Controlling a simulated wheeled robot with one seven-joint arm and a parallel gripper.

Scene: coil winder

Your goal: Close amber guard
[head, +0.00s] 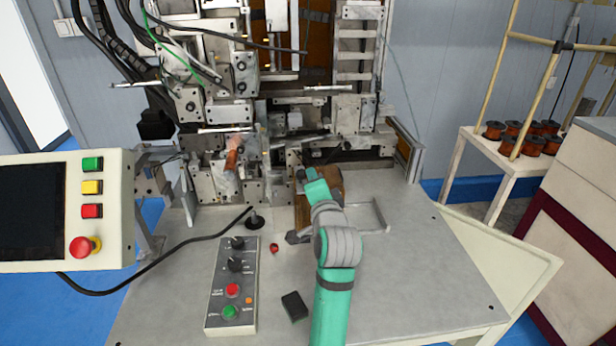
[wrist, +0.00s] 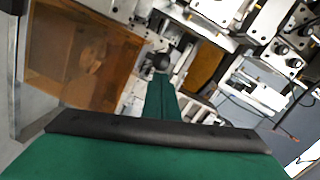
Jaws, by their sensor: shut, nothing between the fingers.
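The amber guard is a see-through orange-brown panel. In the head view its visible part (head: 302,211) stands at the front of the machine, partly hidden behind my arm. In the wrist view a large amber panel (wrist: 85,62) with a grey edge fills the upper left. My gripper (head: 303,175) is shut and empty at the machine's front, close to the guard. In the wrist view my gripper (wrist: 161,76) points toward the machine beside the panel, near a dark round knob (wrist: 161,61). I cannot tell whether it touches the guard.
A button box (head: 232,285), a small black block (head: 294,306) and a red cap (head: 274,248) lie on the table front. A control panel (head: 115,225) is at left. Copper spools (head: 530,145) stand on a side table.

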